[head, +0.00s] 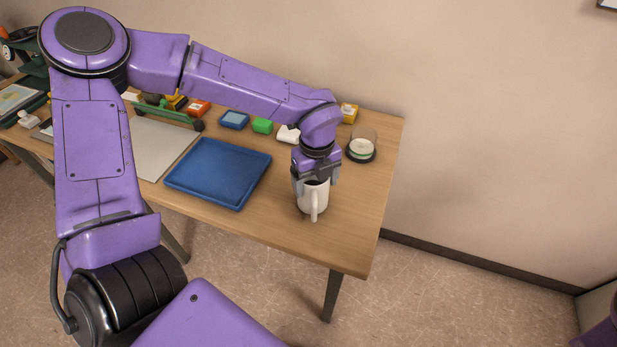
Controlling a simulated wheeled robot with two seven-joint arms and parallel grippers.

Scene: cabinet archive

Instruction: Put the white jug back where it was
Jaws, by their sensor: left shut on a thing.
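The white jug (309,202) is upright over the right part of the wooden table, its handle toward me. My left gripper (315,184) comes down from above and is shut on the jug's upper part, hiding most of its rim. The jug's base looks to be at or close to the tabletop; I cannot tell whether it touches. My right gripper is not in view.
A blue tray (218,172) lies left of the jug. The table's front right corner is clear.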

